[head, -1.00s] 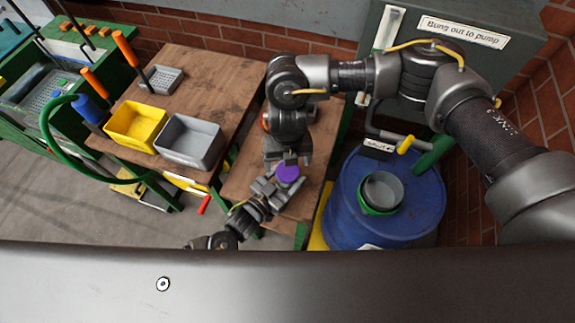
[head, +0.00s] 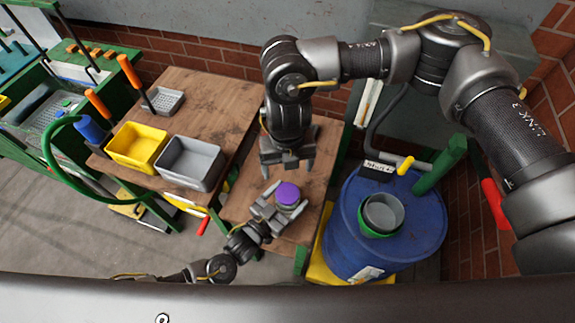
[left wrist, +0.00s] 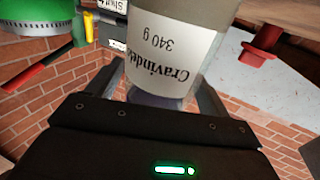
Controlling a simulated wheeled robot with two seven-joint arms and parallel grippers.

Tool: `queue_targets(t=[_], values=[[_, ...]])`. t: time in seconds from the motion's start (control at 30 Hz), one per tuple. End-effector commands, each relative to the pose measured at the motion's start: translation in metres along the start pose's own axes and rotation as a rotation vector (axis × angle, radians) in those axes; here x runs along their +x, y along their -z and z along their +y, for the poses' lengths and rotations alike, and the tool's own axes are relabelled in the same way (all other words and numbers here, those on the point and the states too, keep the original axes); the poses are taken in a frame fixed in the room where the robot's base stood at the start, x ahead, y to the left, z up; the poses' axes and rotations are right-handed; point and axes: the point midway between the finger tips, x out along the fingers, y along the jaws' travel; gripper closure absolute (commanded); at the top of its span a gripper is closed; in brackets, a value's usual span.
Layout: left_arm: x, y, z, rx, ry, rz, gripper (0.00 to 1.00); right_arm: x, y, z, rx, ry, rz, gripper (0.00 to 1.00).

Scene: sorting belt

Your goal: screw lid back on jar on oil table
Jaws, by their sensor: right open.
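The jar, a pale container with a printed label, fills the upper middle of the left wrist view (left wrist: 165,75). My left gripper (head: 284,206) is shut around its sides and holds it over the oil table (head: 240,205). The purple lid (head: 287,193) sits on top of the jar in the head view; I cannot tell how tightly. My right gripper (head: 287,168) is open and empty, pointing down just behind and apart from the lid.
A yellow bin (head: 136,146) and a grey bin (head: 190,162) stand on the table to the left, with a small grey tray (head: 165,101) behind. A blue drum (head: 355,235) bearing a grey cup-like container (head: 383,212) stands at right.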

Motion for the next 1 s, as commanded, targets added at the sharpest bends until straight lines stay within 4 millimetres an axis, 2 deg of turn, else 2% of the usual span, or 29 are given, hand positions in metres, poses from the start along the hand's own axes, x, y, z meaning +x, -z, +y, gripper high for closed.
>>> queue_targets(t=[0.3,0.43,0.8,1.0], values=[[0.000,0.000,0.000,0.000,0.000,0.000,0.11,0.000,0.000,0.000,0.000,0.000,0.000,0.17],[-0.008,-0.002,0.000,-0.001,0.000,-0.001,0.11,0.003,0.000,0.000,0.000,0.000,0.000,0.17],[-0.076,-0.004,0.000,-0.002,-0.001,-0.003,0.11,0.022,0.000,0.000,0.000,0.000,0.000,0.17],[-0.101,-0.002,0.000,-0.001,0.000,-0.001,0.11,0.028,0.000,0.000,0.000,0.000,0.000,0.17]])
